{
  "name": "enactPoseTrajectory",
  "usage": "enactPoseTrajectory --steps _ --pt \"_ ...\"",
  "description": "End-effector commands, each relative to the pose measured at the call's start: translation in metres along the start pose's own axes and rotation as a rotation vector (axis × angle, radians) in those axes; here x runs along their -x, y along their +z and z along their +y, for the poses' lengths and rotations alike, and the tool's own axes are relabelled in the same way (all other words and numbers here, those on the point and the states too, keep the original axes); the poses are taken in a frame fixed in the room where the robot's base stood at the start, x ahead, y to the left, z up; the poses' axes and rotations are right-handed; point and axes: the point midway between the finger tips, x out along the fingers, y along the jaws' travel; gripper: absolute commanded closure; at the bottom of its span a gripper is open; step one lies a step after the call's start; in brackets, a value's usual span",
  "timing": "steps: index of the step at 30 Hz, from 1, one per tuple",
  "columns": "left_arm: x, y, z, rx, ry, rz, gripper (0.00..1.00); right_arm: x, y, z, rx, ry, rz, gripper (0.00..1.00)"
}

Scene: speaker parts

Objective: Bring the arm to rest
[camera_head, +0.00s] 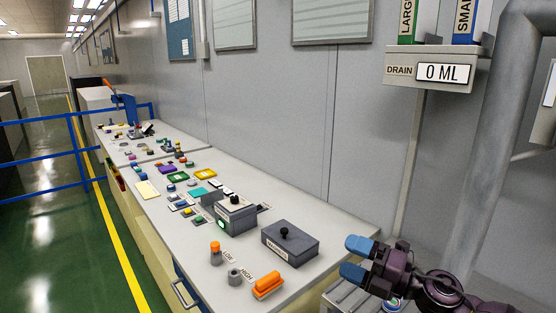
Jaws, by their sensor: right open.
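My right gripper (358,259) is at the lower right, with two blue fingertips spread apart. It is open and nothing shows between the fingers. It is beside the near right end of the long workbench, to the right of a dark grey box with a black knob (290,242). My right arm's dark purple links run off the bottom right of the picture. My left gripper is not in view.
The workbench (318,280) carries an orange block (267,286), an orange-capped cylinder (215,252), a small grey cylinder (234,276) and several coloured parts. A drain display reading 0 ML (442,72) hangs upper right by a thick grey pipe (490,150). Blue railings (40,155) stand left.

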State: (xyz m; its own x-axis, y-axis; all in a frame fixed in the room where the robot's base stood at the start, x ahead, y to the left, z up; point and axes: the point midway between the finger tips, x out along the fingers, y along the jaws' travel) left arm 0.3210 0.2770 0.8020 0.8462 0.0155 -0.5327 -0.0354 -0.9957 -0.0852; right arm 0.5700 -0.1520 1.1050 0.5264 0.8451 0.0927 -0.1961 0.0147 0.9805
Motion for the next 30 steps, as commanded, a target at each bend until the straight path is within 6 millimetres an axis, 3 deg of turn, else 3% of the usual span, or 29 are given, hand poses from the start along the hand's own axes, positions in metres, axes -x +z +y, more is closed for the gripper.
enactPoseTrajectory --steps 5,11,15,21,27,30 --pt "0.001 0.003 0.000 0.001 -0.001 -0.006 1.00 0.026 0.014 -0.021 -0.379 0.142 -0.326 0.21" --pt "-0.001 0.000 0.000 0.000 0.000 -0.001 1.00 0.083 0.007 -0.090 -0.855 0.182 -0.694 0.21" --pt "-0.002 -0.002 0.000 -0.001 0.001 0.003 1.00 0.127 -0.024 -0.144 -1.163 0.170 -0.899 0.21" --pt "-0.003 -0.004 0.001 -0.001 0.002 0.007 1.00 0.185 -0.089 -0.201 -1.497 0.187 -1.103 0.21" --pt "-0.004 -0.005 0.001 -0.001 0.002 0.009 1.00 0.235 -0.150 -0.233 -1.623 0.199 -1.261 0.21" --pt "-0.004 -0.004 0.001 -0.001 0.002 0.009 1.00 0.250 -0.173 -0.243 -1.652 0.186 -1.311 0.21"
